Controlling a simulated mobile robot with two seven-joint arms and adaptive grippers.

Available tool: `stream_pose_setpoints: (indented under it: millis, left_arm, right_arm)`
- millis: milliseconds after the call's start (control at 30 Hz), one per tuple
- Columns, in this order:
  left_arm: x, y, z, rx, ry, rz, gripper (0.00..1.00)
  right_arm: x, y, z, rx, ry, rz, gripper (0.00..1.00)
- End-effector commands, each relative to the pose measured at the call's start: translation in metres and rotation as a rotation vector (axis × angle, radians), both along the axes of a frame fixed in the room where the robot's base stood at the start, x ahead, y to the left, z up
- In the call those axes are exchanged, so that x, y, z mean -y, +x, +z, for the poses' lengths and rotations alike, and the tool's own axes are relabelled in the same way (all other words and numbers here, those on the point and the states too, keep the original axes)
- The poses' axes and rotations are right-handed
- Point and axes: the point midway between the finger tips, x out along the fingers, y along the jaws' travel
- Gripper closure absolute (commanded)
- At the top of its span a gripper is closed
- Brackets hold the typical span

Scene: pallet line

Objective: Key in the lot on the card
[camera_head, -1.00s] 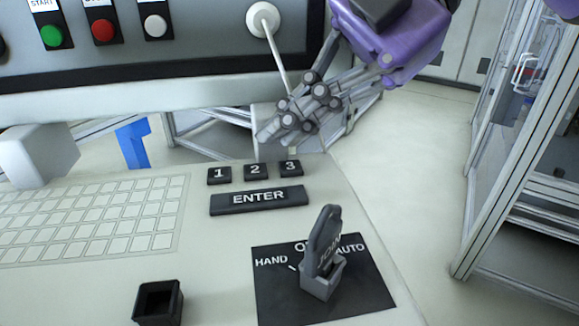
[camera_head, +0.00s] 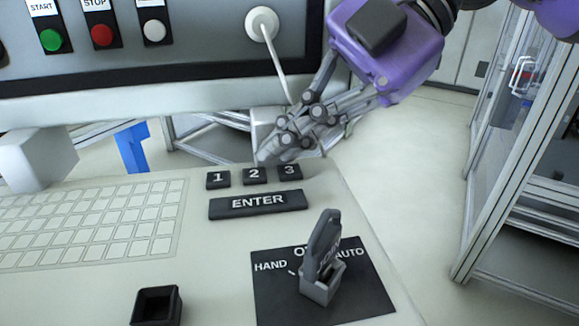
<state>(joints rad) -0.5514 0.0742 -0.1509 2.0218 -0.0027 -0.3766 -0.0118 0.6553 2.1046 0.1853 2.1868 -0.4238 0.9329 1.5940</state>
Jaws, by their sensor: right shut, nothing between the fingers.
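The black keys 1 (camera_head: 218,179), 2 (camera_head: 254,176) and 3 (camera_head: 289,173) sit in a row on the pale console, with the wide ENTER key (camera_head: 258,204) in front of them. My right gripper (camera_head: 268,157) is shut and empty. Its fingertips point down and left, just behind and above keys 2 and 3; whether they touch a key I cannot tell. No card with a lot shows in this view. My left gripper is not in view.
A selector switch (camera_head: 322,262) marked HAND and AUTO stands in front of the keys. A black square holder (camera_head: 157,305) and a flat keypad (camera_head: 90,222) lie to the left. START, STOP and white buttons (camera_head: 154,30) are on the panel behind, with a cable (camera_head: 280,65).

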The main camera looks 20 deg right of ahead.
Motion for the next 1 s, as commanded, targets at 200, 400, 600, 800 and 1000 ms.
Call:
stream_pose_setpoints:
  millis: [200,400,600,800,1000]
  left_arm:
    - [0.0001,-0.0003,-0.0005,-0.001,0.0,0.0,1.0]
    - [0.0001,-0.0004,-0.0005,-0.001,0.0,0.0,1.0]
    - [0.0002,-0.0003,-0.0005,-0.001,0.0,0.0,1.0]
    - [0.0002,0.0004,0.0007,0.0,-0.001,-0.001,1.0]
    - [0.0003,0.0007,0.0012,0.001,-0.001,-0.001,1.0]
  right_arm:
    - [0.0001,0.0001,-0.0001,0.0,0.0,0.0,1.0]
    - [0.0001,0.0001,-0.0001,0.0,0.0,0.0,1.0]
    - [0.0,0.0,-0.0002,0.0,0.0,0.0,1.0]
    - [0.0002,-0.0002,-0.0053,-0.001,0.0,0.0,1.0]
    - [0.0001,0.0002,-0.0087,-0.001,0.0,-0.001,1.0]
